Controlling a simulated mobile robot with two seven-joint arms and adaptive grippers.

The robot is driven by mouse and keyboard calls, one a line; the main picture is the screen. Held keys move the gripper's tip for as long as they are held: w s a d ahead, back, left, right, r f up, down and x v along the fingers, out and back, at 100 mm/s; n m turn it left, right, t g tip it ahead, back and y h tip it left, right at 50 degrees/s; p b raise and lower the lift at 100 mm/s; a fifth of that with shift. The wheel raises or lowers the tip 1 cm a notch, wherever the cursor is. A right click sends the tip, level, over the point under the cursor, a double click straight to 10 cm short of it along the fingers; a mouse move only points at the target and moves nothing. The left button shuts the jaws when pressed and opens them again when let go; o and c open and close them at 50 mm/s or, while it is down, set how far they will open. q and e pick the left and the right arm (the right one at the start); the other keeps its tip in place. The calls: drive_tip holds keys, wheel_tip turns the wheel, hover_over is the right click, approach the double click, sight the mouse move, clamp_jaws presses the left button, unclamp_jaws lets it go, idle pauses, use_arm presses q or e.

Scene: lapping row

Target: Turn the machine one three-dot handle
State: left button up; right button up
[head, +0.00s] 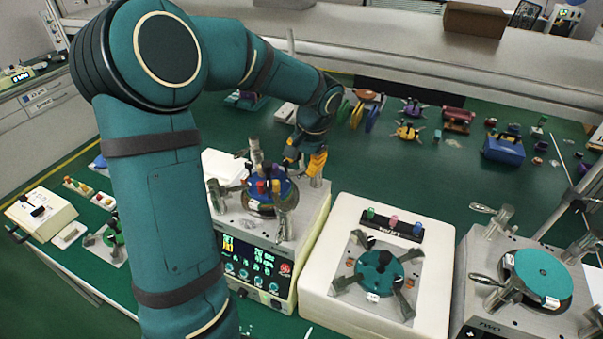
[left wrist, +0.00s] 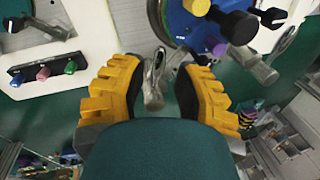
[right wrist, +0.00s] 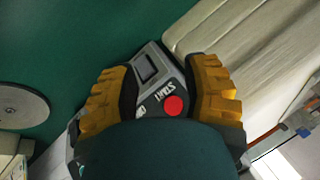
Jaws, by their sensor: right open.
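The machine (head: 262,240) with the lit front display carries a blue disc with coloured knobs, ringed by metal posts and handles. My left gripper (head: 306,161) is at the far right side of that disc, pointing down. In the left wrist view a metal handle (left wrist: 153,78) lies between the two spread yellow fingers, apparently not clamped; the blue disc (left wrist: 190,25) is above it. No dot marks can be made out on the handles. My right gripper (right wrist: 165,85) is open, above a grey box (right wrist: 158,80) with a red button marked START; it is outside the head view.
A white stand (head: 340,300) with a teal fixture (head: 381,272) and a rack of coloured knobs is to the right. Another machine (head: 490,325) marked TWO, with a teal disc (head: 543,273), is farther right.

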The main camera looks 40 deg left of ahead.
sight(301, 175)
use_arm(q)
drive_tip(key=shift+a+f, duration=0.2)
drive_tip(key=shift+f, duration=0.85)
drive_tip(key=shift+a+f, duration=0.2)
drive_tip(key=shift+f, duration=0.8)
clamp_jaws()
